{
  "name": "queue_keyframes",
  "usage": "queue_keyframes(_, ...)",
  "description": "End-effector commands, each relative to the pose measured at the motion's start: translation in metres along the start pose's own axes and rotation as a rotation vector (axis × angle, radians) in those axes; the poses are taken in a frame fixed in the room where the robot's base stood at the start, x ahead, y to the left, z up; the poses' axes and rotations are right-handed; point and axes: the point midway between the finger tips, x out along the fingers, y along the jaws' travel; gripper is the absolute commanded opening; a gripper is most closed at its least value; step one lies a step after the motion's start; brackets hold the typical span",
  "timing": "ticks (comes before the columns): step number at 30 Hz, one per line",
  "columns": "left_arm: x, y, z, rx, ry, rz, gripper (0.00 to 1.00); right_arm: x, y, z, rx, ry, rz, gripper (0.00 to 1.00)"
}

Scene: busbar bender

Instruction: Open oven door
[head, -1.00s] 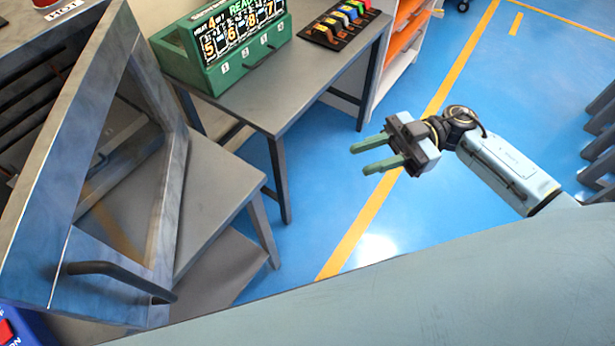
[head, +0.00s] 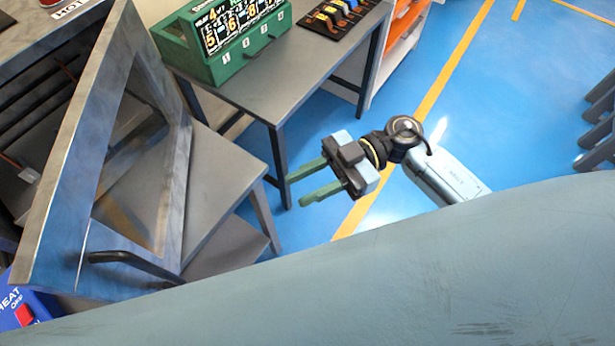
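The oven door (head: 66,215) is at the left, a grey metal frame around a window, and it stands swung open from the oven. Its dark bar handle (head: 135,262) is near the lower edge of the door. The oven interior (head: 30,110) with dark racks shows behind it at the far left. My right gripper (head: 294,188) is in the middle of the view, its two green fingers apart with nothing between them. It points left toward the door and is well clear of it and the handle. My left gripper is not in view.
A grey table (head: 290,85) holds a green box with a display (head: 235,58) and a dark rack of coloured parts (head: 338,18). A lower grey table (head: 215,185) stands just behind the door. A blue box with a red switch (head: 30,312) is at lower left. Blue floor (head: 510,110) is free at right.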

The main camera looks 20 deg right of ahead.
Motion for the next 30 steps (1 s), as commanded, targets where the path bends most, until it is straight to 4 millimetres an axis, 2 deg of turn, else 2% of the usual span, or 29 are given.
queue_keyframes(9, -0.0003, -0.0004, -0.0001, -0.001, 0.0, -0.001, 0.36, 0.0023, -0.0001, 0.0005, 0.0, -0.001, 0.0, 0.31)
queue_keyframes(15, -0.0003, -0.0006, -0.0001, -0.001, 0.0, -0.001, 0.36, 0.002, 0.0, 0.0005, 0.0, -0.001, 0.001, 0.05)
queue_keyframes(17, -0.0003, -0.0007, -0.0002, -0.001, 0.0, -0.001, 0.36, 0.002, 0.0, 0.0004, 0.0, -0.001, 0.001, 0.0)
queue_keyframes(30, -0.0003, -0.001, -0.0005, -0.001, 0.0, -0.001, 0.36, 0.0019, 0.0001, 0.0004, 0.0, -0.001, 0.001, 0.0)
